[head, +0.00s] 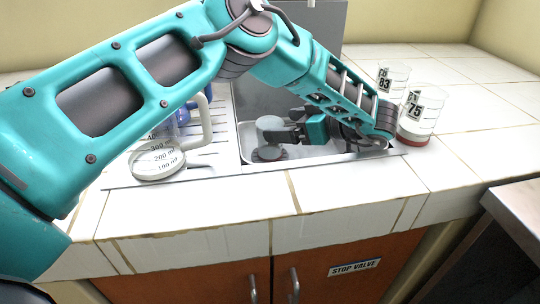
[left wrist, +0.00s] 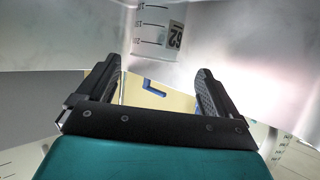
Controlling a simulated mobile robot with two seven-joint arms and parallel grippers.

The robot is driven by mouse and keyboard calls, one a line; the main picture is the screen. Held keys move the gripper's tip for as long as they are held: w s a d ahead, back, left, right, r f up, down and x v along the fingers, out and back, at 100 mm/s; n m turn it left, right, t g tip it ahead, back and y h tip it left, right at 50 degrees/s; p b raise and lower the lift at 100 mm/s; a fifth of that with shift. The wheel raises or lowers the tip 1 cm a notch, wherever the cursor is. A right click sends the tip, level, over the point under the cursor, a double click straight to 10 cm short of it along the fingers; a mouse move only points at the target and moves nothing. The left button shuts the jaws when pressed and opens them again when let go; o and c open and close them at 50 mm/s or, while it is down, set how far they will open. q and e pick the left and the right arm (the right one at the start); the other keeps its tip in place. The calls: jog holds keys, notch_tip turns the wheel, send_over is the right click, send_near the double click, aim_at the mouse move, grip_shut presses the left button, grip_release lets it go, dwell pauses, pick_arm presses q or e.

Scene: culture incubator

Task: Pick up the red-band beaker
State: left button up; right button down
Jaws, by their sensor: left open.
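The red-band beaker (head: 425,119) is clear, with a red band at its base and a dark label reading 75. It stands upright on the white tiles right of the sink. My left gripper (head: 284,132) is open and empty, low over the sink and well left of the beaker, pointing left in the head view. Its two dark fingers show spread apart in the left wrist view (left wrist: 158,88). Part of my left forearm reaches close to the beaker's left side. My right gripper is not in view.
A second clear beaker (head: 399,74), labelled 83, stands behind the red-band one. A graduated jug (head: 157,163) stands left of the sink (head: 310,152). In the left wrist view, a clear graduated vessel (left wrist: 152,30) with a label shows beyond the fingers. Tiles to the right are clear.

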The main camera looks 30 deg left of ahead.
aim_at(261, 124)
pick_arm(q)
jog(key=shift+f+b+x, duration=0.2)
jog(key=shift+b+x, duration=0.1)
jog(key=shift+x, duration=1.1)
jog(key=x, duration=0.1)
jog(key=b+x, duration=0.1)
jog(key=x, duration=0.2)
jog(key=shift+w, duration=0.35)
jog(key=shift+a+f, duration=0.15)
jog(key=shift+a, duration=0.25)
jog(key=shift+c, duration=0.3)
jog(key=c, duration=1.3)
jog(key=shift+w, duration=0.1)
